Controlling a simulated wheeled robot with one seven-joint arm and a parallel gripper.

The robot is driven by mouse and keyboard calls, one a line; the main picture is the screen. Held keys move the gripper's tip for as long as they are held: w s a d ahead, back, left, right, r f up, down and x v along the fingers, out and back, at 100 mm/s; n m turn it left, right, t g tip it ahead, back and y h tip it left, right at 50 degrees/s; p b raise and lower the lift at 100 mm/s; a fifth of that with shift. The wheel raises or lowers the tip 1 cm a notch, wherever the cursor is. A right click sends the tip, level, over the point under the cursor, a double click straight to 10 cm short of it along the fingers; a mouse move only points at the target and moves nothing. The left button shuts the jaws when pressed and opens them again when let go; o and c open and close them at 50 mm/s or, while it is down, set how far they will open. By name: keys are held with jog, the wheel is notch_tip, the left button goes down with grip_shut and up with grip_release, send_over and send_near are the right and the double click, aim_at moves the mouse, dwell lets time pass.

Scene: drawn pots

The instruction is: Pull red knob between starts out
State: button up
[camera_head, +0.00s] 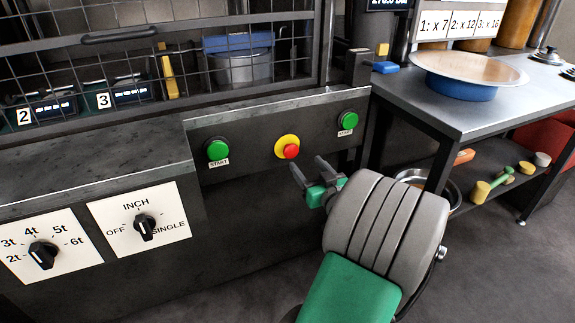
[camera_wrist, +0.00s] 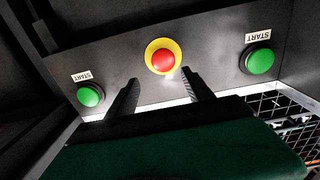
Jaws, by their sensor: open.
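The red knob (camera_head: 291,151) sits on a yellow round base (camera_head: 283,143) on the dark machine front, between two green buttons labelled START. The left green button (camera_head: 217,150) and the right green button (camera_head: 347,121) flank it. My gripper (camera_head: 308,170) is open and empty, just below and in front of the knob, apart from it in the head view. In the wrist view the red knob (camera_wrist: 163,61) shows ahead of and between the two dark fingers (camera_wrist: 160,85). The green buttons also show there, one at left (camera_wrist: 90,95) and one at right (camera_wrist: 260,60).
A wire mesh guard (camera_head: 150,60) stands above the panel. Two selector dials, one marked INCH (camera_head: 144,226) and one in tonnes (camera_head: 43,255), are at the left. A metal table (camera_head: 440,105) with a blue-sided pan (camera_head: 465,75) stands at right, with tools on its lower shelf.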

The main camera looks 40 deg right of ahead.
aim_at(292, 150)
jog(key=x, duration=0.7)
jog(key=shift+w+a+r, duration=0.15)
jog(key=shift+w+a, duration=0.15)
jog(key=shift+w, duration=0.05)
jog(key=shift+c, duration=0.6)
grip_shut()
